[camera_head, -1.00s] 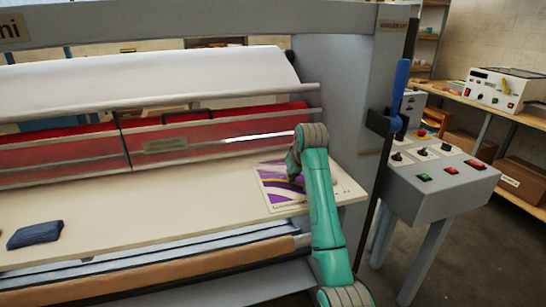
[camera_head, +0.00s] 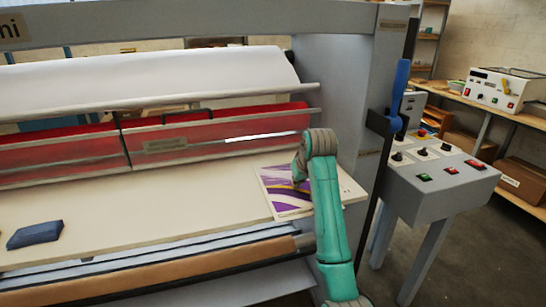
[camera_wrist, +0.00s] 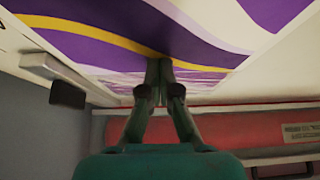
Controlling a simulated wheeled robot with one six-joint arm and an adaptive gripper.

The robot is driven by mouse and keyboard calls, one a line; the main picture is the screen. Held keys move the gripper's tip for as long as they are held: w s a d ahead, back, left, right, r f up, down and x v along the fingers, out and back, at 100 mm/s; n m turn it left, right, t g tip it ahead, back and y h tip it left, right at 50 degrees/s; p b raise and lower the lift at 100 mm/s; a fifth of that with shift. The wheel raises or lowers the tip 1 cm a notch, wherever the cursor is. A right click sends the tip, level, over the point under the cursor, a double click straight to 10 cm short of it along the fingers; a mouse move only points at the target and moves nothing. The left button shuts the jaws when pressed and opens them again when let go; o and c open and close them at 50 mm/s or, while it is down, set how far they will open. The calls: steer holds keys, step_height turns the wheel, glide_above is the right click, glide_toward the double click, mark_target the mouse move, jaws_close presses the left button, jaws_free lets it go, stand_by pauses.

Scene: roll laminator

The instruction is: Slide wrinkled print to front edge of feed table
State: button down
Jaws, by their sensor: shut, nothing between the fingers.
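The print (camera_head: 284,194), white with purple and yellow bands, lies on the right end of the cream feed table (camera_head: 150,205). Its near edge is close to the table's front edge. The arm covers its right part. In the wrist view the print (camera_wrist: 100,50) fills the upper part of the picture. My gripper (camera_wrist: 160,68) is shut and empty, its fingertips together at the print's surface. Whether they press on it or hover just above, I cannot tell. In the head view the gripper is mostly hidden behind my wrist.
A folded blue cloth (camera_head: 35,234) lies at the table's left end. Behind the table is a red guard (camera_head: 215,132) under a white roll (camera_head: 150,78). A control box (camera_head: 440,175) and a blue-handled lever (camera_head: 399,90) stand to the right. The table's middle is clear.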

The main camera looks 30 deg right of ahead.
steer(key=shift+s, duration=0.15)
steer(key=shift+s+a, duration=0.1)
steer(key=shift+s, duration=0.6)
steer(key=shift+r, duration=1)
steer(key=shift+r, duration=2.5)
